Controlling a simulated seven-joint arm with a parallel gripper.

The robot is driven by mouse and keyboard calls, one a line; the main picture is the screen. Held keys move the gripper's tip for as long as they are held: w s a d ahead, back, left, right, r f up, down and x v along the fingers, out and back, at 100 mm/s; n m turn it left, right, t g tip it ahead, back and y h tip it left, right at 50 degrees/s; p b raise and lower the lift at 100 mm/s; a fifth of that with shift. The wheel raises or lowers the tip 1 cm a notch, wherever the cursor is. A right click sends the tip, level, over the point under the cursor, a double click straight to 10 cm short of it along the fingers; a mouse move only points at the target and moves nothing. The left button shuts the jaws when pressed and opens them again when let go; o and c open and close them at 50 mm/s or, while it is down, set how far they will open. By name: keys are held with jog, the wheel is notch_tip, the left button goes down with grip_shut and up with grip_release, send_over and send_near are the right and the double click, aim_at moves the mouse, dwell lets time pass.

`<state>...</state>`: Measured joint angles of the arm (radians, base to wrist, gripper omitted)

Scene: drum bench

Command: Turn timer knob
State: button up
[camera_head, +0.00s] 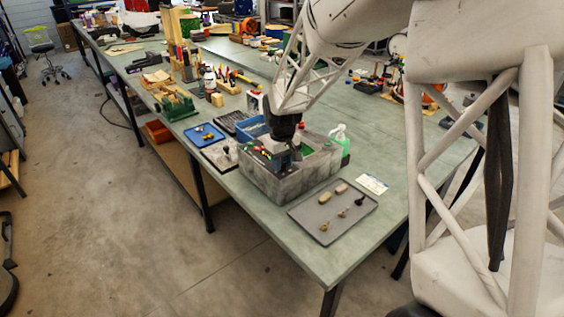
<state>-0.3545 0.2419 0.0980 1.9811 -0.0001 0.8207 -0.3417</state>
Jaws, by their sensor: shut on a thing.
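My gripper (296,152) points down at the grey box-like container (290,188) near the front of the bench. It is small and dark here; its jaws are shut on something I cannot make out. I cannot clearly pick out a timer knob; it may be hidden by the gripper or too small to tell. Green, red and yellow bits show inside the container, left of my gripper.
A grey tray (318,228) with several small pieces lies in front, beside a white card (371,184). A green bottle (340,141) stands behind the container. The bench's front right corner is clear.

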jog(key=m, duration=1.1)
jog(key=shift+m, duration=0.4)
jog(key=m, duration=0.5)
jog(key=shift+m, duration=0.3)
jog(key=m, duration=0.5)
jog(key=o, duration=0.9)
jog(key=shift+r, duration=0.2)
